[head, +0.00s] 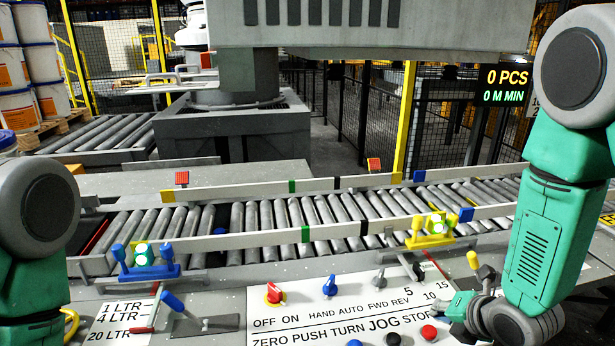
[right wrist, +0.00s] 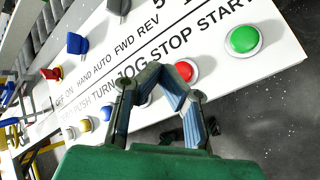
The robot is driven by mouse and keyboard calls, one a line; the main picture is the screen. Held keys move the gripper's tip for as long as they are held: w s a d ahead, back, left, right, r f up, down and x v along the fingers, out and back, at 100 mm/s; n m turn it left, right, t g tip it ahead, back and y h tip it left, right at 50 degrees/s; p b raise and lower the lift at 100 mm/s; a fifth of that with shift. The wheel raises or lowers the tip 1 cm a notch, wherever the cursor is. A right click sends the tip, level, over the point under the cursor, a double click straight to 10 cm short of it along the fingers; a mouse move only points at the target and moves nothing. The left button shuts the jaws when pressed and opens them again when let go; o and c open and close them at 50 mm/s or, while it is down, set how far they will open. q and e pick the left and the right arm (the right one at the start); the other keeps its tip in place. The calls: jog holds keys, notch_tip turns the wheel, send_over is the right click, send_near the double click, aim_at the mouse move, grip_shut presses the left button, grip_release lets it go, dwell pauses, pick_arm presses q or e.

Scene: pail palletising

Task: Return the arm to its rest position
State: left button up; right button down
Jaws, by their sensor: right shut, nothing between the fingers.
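My right arm (head: 545,230) comes down at the right of the head view. Its right gripper (head: 455,308) is low over the right end of the white control panel (head: 300,318). In the right wrist view the two fingers (right wrist: 160,80) are shut with nothing between them, above the panel's lower edge by the red button (right wrist: 186,69). Whether the fingers touch the panel cannot be told. A green button (right wrist: 244,39) shows clear of the fingers to the right. My left arm (head: 35,215) shows at the left edge; its gripper is out of view.
A roller conveyor (head: 320,212) with white guide rails runs behind the panel. Lever handles, blue (head: 172,300) and yellow (head: 473,260), stand up near the panel. Stacked pails (head: 35,65) stand at the far left. A display (head: 504,86) reads 0 PCS.

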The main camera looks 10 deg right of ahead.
jog(key=s+a+f+m+g+b, duration=0.1)
jog(key=s+f+m+g, duration=0.1)
jog(key=s+f+m, duration=0.4)
jog(key=s+a+f+m+g+h+b, duration=0.1)
jog(key=s+f+m+g, duration=0.2)
jog(key=s+m, duration=0.9)
jog(key=s+a+f+m+g+b, duration=0.1)
jog(key=s+f+m+g, duration=0.2)
jog(key=s+f+m, duration=0.5)
jog(key=s, duration=0.2)
jog(key=shift+s+f+m+h, duration=0.3)
jog(key=shift+f+m, duration=0.1)
